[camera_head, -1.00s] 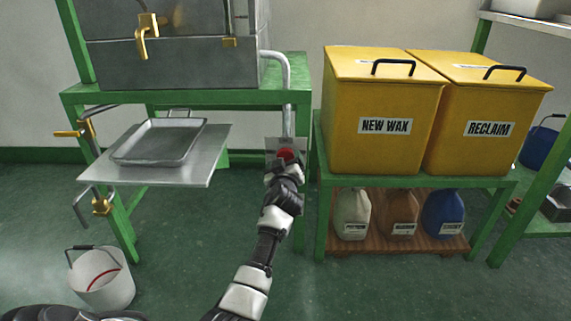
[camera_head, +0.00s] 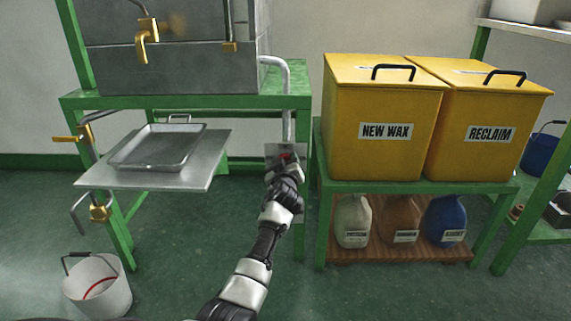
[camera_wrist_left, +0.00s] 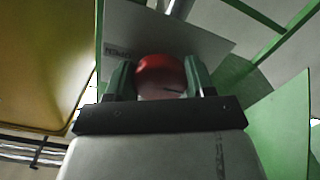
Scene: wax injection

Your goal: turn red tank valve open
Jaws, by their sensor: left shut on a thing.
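The red valve knob (camera_head: 285,155) sits on a grey metal plate (camera_head: 298,151) at the lower end of a grey pipe, by the right leg of the green stand. In the head view my left gripper (camera_head: 284,164) covers most of the knob. In the left wrist view the red knob (camera_wrist_left: 161,75) lies between the two fingers of my left gripper (camera_wrist_left: 155,82), which is shut on it. The plate is right behind the knob. I cannot tell from the frames how far the knob is turned. My right gripper is not in view.
The yellow NEW WAX bin (camera_head: 385,120) and RECLAIM bin (camera_head: 485,130) stand close to the right. A metal tray (camera_head: 120,162) rests on a shelf to the left. The grey pipe (camera_head: 288,95) rises above the valve. A white bucket (camera_head: 97,285) stands on the floor.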

